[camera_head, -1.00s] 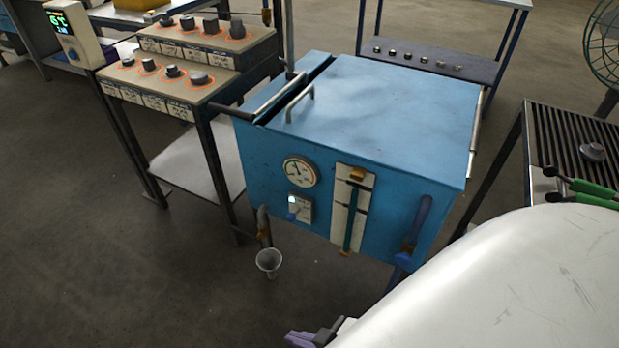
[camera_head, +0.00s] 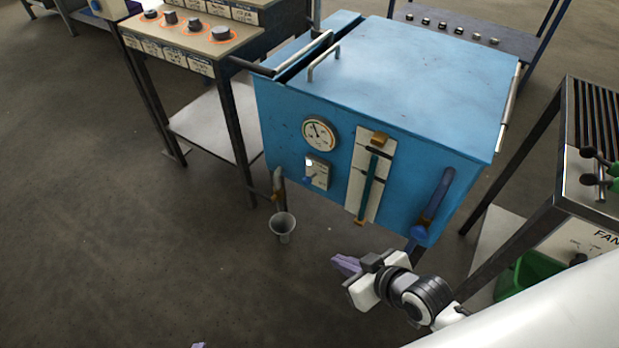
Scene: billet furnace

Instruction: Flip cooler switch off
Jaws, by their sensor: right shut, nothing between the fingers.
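The cooler (camera_head: 420,70) is a blue box in the middle of the head view. Its switch (camera_head: 309,180) is a small blue lever on a pale plate on the front face, below the round gauge (camera_head: 319,133). A small white light shows on the plate's upper left. My right gripper (camera_head: 346,265) has purple fingers and is shut and empty. It is in front of the cooler, lower in the picture and right of the switch, apart from it. A small purple tip (camera_head: 198,345) at the bottom edge may be my left gripper; its jaws cannot be made out.
A sight tube (camera_head: 368,180) and a blue-handled lever (camera_head: 433,205) are on the cooler's front, right of the switch. A funnel (camera_head: 283,226) stands under the drain pipe. A knob panel (camera_head: 190,50) is at left, and a grated table (camera_head: 590,130) at right. The floor in front is clear.

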